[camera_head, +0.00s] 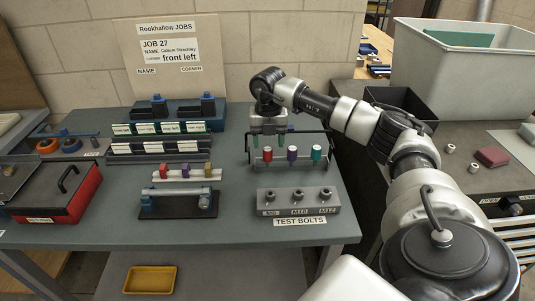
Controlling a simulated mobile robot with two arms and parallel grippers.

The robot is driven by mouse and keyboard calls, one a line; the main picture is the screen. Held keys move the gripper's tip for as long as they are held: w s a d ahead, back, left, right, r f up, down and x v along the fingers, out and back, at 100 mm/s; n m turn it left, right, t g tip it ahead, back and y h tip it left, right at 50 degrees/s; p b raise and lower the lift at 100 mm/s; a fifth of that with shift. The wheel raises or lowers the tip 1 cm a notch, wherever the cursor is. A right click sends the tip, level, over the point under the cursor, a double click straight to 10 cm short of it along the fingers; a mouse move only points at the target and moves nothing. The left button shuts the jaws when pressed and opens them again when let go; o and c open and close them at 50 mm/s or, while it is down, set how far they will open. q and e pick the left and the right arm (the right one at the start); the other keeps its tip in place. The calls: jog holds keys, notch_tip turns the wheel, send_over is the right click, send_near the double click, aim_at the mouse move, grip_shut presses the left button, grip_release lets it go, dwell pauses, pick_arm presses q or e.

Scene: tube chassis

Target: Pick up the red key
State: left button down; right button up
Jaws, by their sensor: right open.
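My right gripper (268,140) points down at the black wire-frame rack (300,165) on the grey-green bench. Its fingers are apart, with nothing seen between them. Just below the gripper, at the left of the rack, is a small red piece (267,154), with a purple piece (292,154) and a green piece (316,153) to its right. Another small red piece (164,170) stands at the left end of a white strip, beside a purple and a yellow one. I cannot tell from shape which red piece is the key. My left gripper is not in view.
A grey TEST BOLTS block (298,201) stands in front of the rack. Left are file-like black racks (160,147), a dark fixture (178,204) and a red-black box (60,190). A job board (170,60) stands behind. A grey bin (460,65) is at right.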

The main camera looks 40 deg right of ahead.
aim_at(268, 149)
notch_tip(268, 149, down, 4)
jog(key=shift+f+p, duration=0.25)
jog(key=shift+p, duration=0.2)
jog(key=shift+a, duration=0.1)
jog(key=shift+c, duration=0.2)
jog(key=c, duration=1)
